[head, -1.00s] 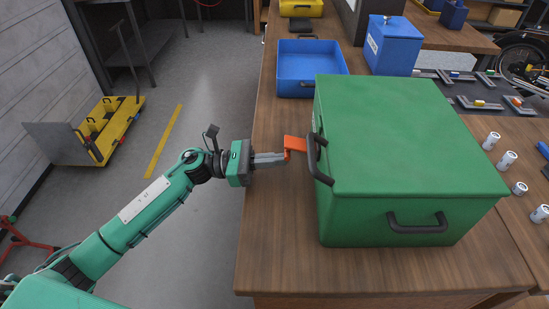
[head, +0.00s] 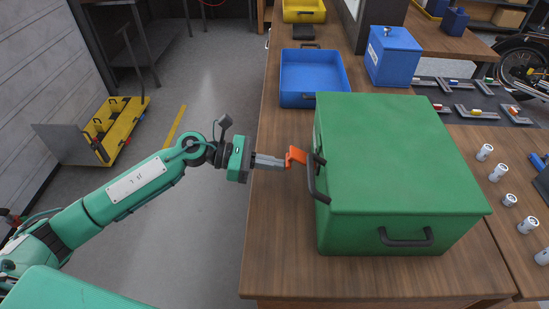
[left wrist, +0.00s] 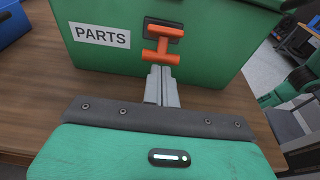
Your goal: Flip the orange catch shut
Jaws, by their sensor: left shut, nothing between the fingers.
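The orange catch (head: 296,156) is on the left side of the green box (head: 395,160), near the black handle. In the head view it sticks outward from the box. In the left wrist view the orange catch (left wrist: 161,45) shows a crossbar on a dark plate, right of a white PARTS label (left wrist: 101,36). My left gripper (head: 284,162) is shut and empty, with its fingertips at the outer end of the catch. In the left wrist view its fingers (left wrist: 161,70) reach the catch's lower bar; I cannot tell whether they touch. My right gripper is not in view.
The green box stands on the wooden bench (head: 275,230), with black handles (head: 406,238) sticking out. An open blue tray (head: 313,75) and a blue lidded box (head: 393,52) stand behind it. Several white cylinders (head: 499,172) stand to the right.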

